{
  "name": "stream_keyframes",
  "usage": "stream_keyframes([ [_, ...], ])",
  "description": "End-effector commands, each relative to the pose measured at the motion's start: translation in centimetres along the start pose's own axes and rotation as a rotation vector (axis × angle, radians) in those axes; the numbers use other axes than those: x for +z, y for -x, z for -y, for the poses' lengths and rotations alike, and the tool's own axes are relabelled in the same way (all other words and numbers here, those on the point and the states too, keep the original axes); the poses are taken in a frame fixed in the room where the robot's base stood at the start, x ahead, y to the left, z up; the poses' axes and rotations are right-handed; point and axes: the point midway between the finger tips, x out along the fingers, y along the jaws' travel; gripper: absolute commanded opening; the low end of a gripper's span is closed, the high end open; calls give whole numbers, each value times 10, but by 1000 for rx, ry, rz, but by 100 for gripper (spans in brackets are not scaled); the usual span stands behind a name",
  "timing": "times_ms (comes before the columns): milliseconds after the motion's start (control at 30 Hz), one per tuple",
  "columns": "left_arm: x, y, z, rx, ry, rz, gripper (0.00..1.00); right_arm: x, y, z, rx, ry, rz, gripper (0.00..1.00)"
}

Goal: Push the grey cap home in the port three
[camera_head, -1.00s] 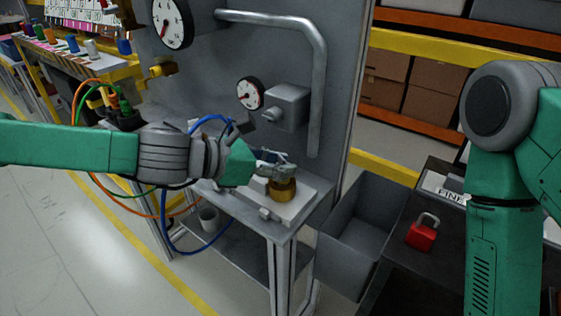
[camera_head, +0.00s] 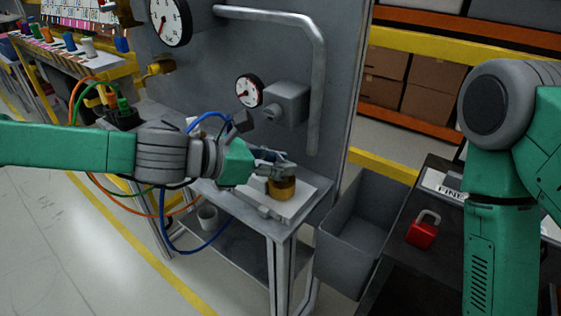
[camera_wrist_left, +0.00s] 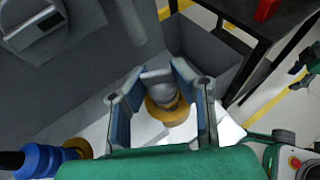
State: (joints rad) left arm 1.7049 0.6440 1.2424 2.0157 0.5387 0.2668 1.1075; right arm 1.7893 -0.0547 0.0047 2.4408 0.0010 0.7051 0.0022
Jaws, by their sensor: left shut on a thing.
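My left gripper (camera_head: 274,166) is over the small bench and points to the right. In the left wrist view its two fingers (camera_wrist_left: 157,76) stand on either side of the grey cap (camera_wrist_left: 161,90) and are shut on it. The cap is at the mouth of a brass port (camera_wrist_left: 168,112), which also shows in the head view (camera_head: 282,188). The fingers hide part of the cap, and I cannot tell how deep it sits. No port number is readable. My right gripper is out of view; only its arm shows at the right.
A grey panel with gauges (camera_head: 249,91) and a bent pipe (camera_head: 318,80) stands behind the bench (camera_head: 255,222). A grey bin (camera_head: 338,255) is to its right, then a dark table with a red padlock (camera_head: 422,230). Blue, orange and green hoses loop at the left.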

Motion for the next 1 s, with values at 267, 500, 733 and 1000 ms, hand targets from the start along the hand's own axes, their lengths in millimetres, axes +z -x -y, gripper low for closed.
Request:
stream_keyframes([
  [267, -2, -1, 0, 0, 0, 0, 0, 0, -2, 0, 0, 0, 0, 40],
  [500, -4, -2, 0, 0, 0, 0, 0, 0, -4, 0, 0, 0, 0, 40],
  [733, -6, -3, 0, 0, 1, -1, 0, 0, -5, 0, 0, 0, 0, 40],
  [1000, -7, -3, 0, 0, 1, -2, 31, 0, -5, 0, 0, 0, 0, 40],
])
